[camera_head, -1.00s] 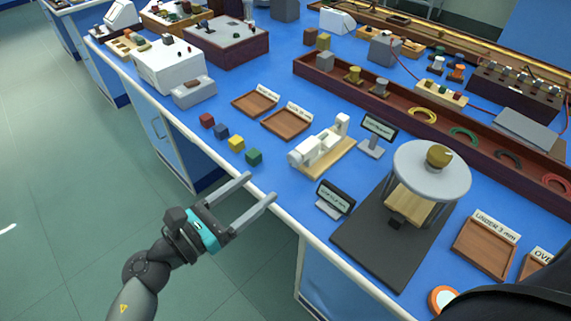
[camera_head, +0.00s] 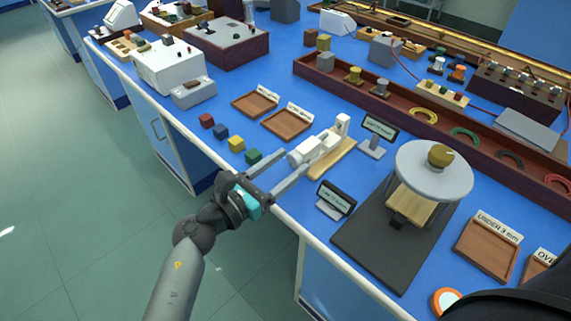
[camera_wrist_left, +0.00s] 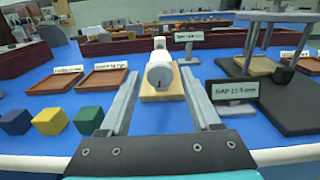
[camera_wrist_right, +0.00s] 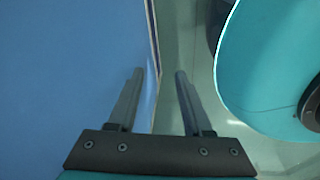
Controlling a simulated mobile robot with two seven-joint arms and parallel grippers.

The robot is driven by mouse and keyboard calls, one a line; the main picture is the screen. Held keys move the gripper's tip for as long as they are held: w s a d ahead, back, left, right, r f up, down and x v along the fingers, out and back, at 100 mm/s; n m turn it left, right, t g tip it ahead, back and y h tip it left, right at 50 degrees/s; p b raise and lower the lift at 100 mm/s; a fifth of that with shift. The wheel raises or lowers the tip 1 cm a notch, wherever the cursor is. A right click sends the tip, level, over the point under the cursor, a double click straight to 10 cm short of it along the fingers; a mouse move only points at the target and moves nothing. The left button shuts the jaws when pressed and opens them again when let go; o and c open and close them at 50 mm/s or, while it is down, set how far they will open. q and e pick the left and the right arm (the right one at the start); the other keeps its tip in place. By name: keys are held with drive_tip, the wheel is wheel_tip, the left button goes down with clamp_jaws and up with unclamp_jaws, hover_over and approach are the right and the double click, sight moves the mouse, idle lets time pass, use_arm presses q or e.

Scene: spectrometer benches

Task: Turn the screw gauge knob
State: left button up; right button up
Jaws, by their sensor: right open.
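The white screw gauge (camera_head: 318,147) stands on a wooden base (camera_head: 334,158) on the blue bench. In the left wrist view its round knob (camera_wrist_left: 160,76) faces me, between and beyond the fingers. My left gripper (camera_head: 292,165) is open and empty, with its fingertips just short of the knob; it also shows in the left wrist view (camera_wrist_left: 158,85). A small display (camera_head: 336,199) stands to the right of the gauge and reads a gap value. My right gripper (camera_wrist_right: 158,75) is open and empty beside the bench edge, seen only in its wrist view.
Red, blue, yellow and green cubes (camera_head: 254,157) lie left of the gauge, the green one close to my left gripper. Wooden trays (camera_head: 287,124) lie behind them. A round-topped stand (camera_head: 433,172) on a dark mat (camera_head: 372,250) is to the right.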

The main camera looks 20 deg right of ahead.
use_arm(q)
clamp_jaws()
use_arm(e)
drive_tip(key=shift+w, duration=0.1)
drive_tip(key=shift+r, duration=0.1)
use_arm(q)
drive_tip(key=shift+r+n+p, duration=0.1)
drive_tip(key=shift+n+p, duration=0.55)
drive_tip(key=shift+n, duration=0.75)
drive_tip(key=shift+n+p, duration=0.5)
drive_tip(key=shift+n, duration=0.2)
drive_tip(key=shift+o, duration=0.9)
unclamp_jaws()
use_arm(e)
drive_tip(key=s, duration=0.1)
drive_tip(key=a+r, duration=0.1)
drive_tip(key=s, duration=0.1)
drive_tip(key=shift+s+a+r+g, duration=0.25)
drive_tip(key=shift+s+r+g, duration=0.05)
